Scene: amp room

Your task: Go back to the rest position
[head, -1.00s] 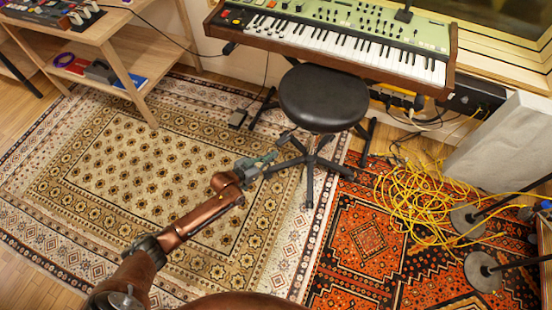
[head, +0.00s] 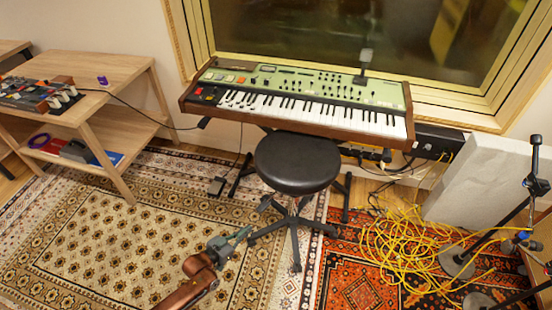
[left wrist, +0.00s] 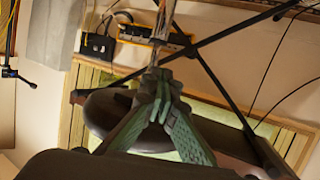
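My left gripper (head: 240,238) comes in from the bottom of the head view, above the patterned rugs and in front of and to the left of the black stool (head: 297,162). In the left wrist view its green fingers (left wrist: 156,80) converge and their tips meet, with nothing visible between them. The gripper appears apart from the stool. My right gripper is in neither view.
The green keyboard (head: 300,100) stands behind the stool below a window. A wooden shelf (head: 110,80) is at left. Yellow cables (head: 410,250) and microphone stands (head: 500,235) are at right. The beige rug (head: 120,230) is clear.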

